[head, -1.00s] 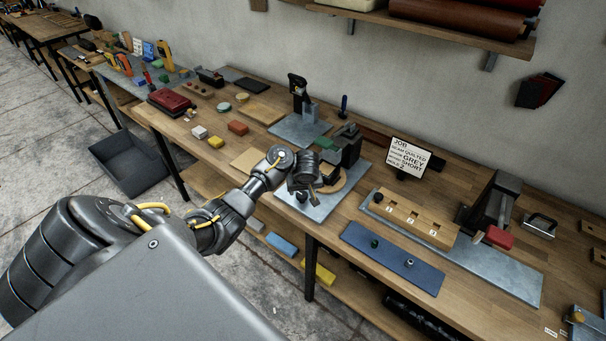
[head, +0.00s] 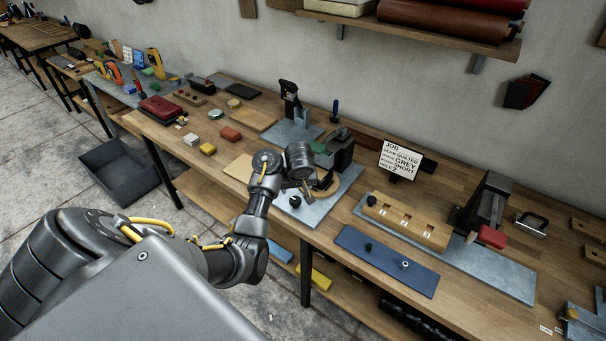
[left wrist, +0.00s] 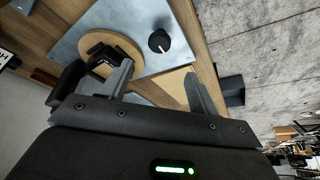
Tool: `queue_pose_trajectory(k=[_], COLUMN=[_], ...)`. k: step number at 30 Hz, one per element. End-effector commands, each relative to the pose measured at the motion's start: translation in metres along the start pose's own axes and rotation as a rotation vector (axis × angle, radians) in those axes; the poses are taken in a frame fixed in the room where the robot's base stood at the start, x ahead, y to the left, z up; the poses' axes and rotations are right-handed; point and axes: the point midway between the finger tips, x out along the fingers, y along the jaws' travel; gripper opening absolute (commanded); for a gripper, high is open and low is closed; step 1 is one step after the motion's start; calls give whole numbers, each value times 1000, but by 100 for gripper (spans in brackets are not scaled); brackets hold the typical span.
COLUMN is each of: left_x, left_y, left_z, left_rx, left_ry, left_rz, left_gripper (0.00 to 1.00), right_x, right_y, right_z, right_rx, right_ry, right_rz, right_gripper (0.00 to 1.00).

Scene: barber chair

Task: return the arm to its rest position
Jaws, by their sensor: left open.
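My left arm reaches in from the left in the head view. Its gripper (head: 306,187) is above the front edge of the workbench (head: 215,170), by a grey metal plate (head: 318,211) with a round wooden disc on it. In the left wrist view the two fingers of the left gripper (left wrist: 158,72) are spread apart with nothing between them. Beyond them are the metal plate (left wrist: 183,50), the wooden disc (left wrist: 128,46) and a black knob (left wrist: 159,41). I cannot tell the exact height of the fingers above the plate. My right gripper is not in view.
A black press-like tool (head: 338,152) stands behind the gripper. A blue mat (head: 365,262) and a wooden block with numbered slots (head: 408,222) lie to the right. A grey bin (head: 118,172) stands on the floor at left. Open floor lies in front of the bench.

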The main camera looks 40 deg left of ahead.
Motion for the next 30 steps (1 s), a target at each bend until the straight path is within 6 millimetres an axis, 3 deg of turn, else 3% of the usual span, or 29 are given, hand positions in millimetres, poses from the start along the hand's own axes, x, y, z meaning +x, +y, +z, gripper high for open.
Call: queue_pose_trajectory(k=[8, 11, 14, 17, 21, 24, 30], left_x=[1, 6, 13, 15, 0, -16, -47], left_y=[-1, -7, -19, -36, -58, -70, -89], left_z=[2, 17, 52, 107, 185, 224, 279], left_rx=[5, 47, 150, 309, 539, 651, 794], left_ry=[0, -1, -4, -10, -23, -32, -46], left_rz=[-1, -10, -20, -9, 53, 100, 186], left_gripper=[61, 61, 61, 61, 61, 61, 61], right_x=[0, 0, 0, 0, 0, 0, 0], right_y=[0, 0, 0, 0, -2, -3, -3], right_z=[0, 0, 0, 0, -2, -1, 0], right_rx=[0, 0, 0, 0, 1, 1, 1], right_ry=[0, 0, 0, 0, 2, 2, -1], right_rz=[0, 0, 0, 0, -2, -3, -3], right_gripper=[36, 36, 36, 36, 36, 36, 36])
